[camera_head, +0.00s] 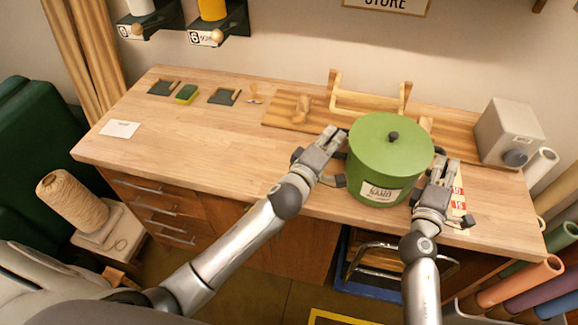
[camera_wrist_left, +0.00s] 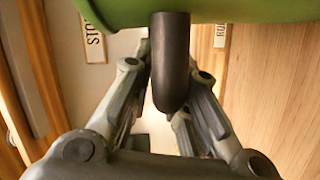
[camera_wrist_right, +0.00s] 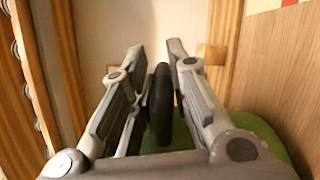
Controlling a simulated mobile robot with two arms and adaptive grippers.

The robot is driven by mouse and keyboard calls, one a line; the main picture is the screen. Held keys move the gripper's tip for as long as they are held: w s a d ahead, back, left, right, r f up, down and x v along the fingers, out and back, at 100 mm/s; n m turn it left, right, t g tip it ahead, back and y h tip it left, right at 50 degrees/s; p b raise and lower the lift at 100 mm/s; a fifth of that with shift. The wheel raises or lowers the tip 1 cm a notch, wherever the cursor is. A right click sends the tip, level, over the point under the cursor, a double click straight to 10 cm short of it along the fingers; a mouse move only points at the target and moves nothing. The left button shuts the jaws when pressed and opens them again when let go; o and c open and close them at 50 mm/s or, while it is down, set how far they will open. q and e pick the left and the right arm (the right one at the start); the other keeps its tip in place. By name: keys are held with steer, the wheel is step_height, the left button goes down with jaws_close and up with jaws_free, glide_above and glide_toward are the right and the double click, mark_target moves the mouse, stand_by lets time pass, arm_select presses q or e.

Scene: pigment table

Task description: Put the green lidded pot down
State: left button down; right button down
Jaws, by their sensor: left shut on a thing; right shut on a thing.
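The green lidded pot (camera_head: 370,160) is upright over the right part of the wooden table, near its front edge. It has a dark knob on its lid and a pale label on its front. My left gripper (camera_head: 337,150) is shut on its left handle, a dark bar (camera_wrist_left: 170,65) between the fingers in the left wrist view. My right gripper (camera_head: 436,178) is shut on the right handle, a dark piece (camera_wrist_right: 160,105) in the right wrist view. I cannot tell whether the pot's base touches the table (camera_head: 215,150).
A wooden rack (camera_head: 370,103) on a striped board stands behind the pot. A grey box (camera_head: 508,133) with a dark knob is at the right. A red and white card (camera_head: 457,196) lies beside the right gripper. The table's left middle is clear, apart from a white paper (camera_head: 120,129).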

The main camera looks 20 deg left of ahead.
arm_select(q)
steer(key=shift+w+f+b, duration=0.1)
steer(key=shift+f+b, duration=0.3)
steer(key=shift+b, duration=0.1)
arm_select(e)
steer(key=shift+a+f, duration=0.1)
steer(key=shift+f, duration=0.45)
arm_select(q)
steer(key=c, duration=1.8)
jaws_free()
steer(key=shift+f, duration=0.15)
arm_select(e)
steer(key=c, duration=1.8)
jaws_free()
steer(key=shift+f, duration=0.2)
arm_select(q)
steer(key=shift+o, duration=1.2)
arm_select(e)
steer(key=shift+o, duration=1.3)
arm_select(q)
steer(key=shift+o, duration=0.9)
steer(key=shift+s, duration=0.25)
arm_select(e)
steer(key=shift+o, duration=0.9)
steer(key=shift+s+r, duration=0.15)
steer(key=shift+r, duration=0.05)
